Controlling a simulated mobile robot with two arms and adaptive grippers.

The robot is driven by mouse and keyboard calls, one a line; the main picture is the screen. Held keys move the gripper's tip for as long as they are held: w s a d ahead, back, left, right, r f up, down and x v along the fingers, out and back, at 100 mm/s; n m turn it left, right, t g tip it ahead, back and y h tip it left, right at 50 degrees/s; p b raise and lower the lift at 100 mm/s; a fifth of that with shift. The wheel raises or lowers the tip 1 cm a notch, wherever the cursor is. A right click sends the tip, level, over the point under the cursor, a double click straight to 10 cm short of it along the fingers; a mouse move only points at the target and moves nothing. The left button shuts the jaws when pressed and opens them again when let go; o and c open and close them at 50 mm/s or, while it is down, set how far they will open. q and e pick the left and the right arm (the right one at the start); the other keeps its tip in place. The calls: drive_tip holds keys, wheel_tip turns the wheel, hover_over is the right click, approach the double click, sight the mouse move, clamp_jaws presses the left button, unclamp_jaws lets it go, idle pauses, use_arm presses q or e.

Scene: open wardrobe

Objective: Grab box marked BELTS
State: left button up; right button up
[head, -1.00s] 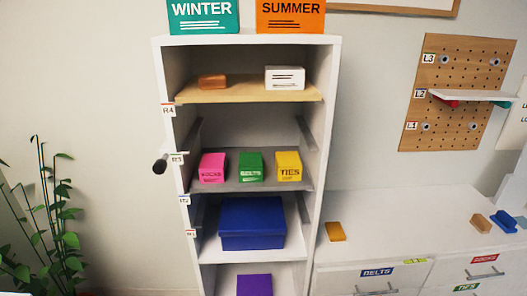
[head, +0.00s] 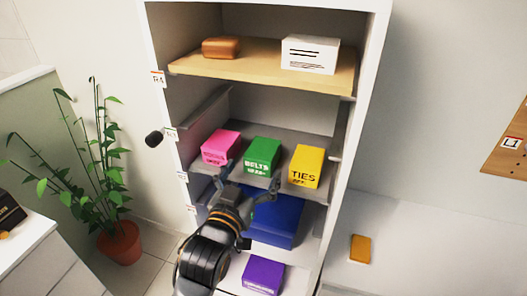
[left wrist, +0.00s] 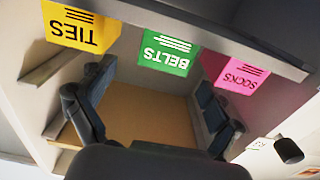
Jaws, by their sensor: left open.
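The green box marked BELTS (head: 263,157) stands on the grey middle shelf (head: 284,138) of the wardrobe, between a pink box and a yellow one. It also shows upside down in the left wrist view (left wrist: 168,52), near the top centre. My left gripper (head: 249,180) is open and empty, just in front of and below the green box. Its two fingers (left wrist: 150,105) are spread wide in the left wrist view, and the green box lies beyond the gap between them. My right gripper is not in view.
The pink SOCKS box (head: 221,147) and yellow TIES box (head: 307,166) flank the green box closely. A wooden shelf (head: 262,75) is above. A blue box (head: 277,218) sits below, partly hidden by my gripper. A dark knob (head: 154,138) protrudes at the wardrobe's left.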

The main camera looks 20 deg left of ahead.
sight(263, 148)
use_arm(q)
drive_tip(key=w, duration=0.2)
drive_tip(key=shift+w+d, duration=0.2)
drive_tip(key=shift+w, duration=0.2)
drive_tip(key=shift+w+a+r+p, duration=0.1)
drive_tip(key=shift+w+r+p, duration=0.05)
drive_tip(key=shift+w+p, duration=0.35)
drive_tip(key=shift+w+a+r+p, duration=0.1)
drive_tip(key=shift+w+r+p, duration=0.05)
drive_tip(key=shift+w+p, duration=0.3)
drive_tip(key=w, duration=0.1)
drive_tip(key=w+p, duration=0.1)
drive_tip(key=w, duration=0.1)
drive_tip(key=shift+w+a+f, duration=0.1)
drive_tip(key=shift+w+f, duration=0.1)
drive_tip(key=shift+w, duration=0.2)
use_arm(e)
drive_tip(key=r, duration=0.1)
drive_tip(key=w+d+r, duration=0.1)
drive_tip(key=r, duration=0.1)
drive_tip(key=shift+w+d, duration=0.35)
use_arm(q)
drive_tip(key=c, duration=1.3)
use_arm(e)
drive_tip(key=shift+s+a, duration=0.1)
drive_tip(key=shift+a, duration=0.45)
